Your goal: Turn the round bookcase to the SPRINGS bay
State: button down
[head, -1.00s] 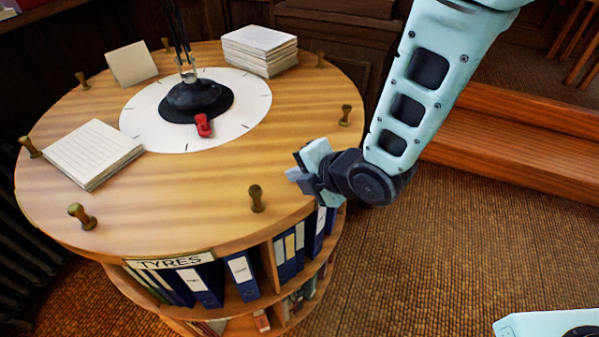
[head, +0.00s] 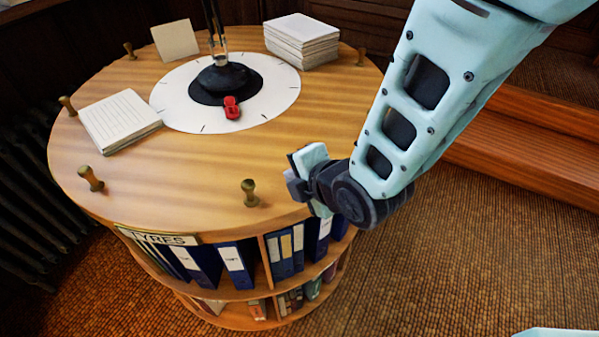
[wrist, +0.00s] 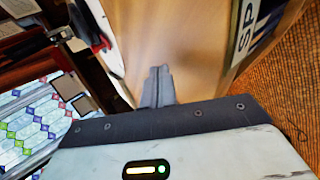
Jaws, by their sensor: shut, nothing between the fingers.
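The round bookcase (head: 180,190) has a wooden top with short brass pegs, such as one (head: 250,193) near the front rim. Its front label (head: 160,238) reads TYRES. A white dial (head: 175,110) with tick marks and a red pointer (head: 231,108) lies around the black lamp base. My gripper (head: 292,180) is shut and empty at the front right rim, to the right of the front peg. Its closed fingers (wrist: 157,85) appear against the wood; contact cannot be told.
A paper pad (head: 120,121), a card (head: 175,40) and a paper stack (head: 300,40) rest on the top. Binders fill the shelves. A dark radiator (head: 30,190) stands at left and a wooden step (head: 530,140) at right. Carpet (head: 450,270) is clear at front right.

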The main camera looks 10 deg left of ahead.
jog(key=shift+m+h, duration=0.3)
jog(key=shift+m, duration=0.1)
jog(key=shift+s+a+p, duration=0.3)
jog(key=shift+s+a, duration=0.45)
jog(key=shift+a, duration=0.3)
jog(key=shift+s+a+p, duration=0.3)
jog(key=shift+s+a, duration=0.4)
jog(key=shift+a, duration=0.35)
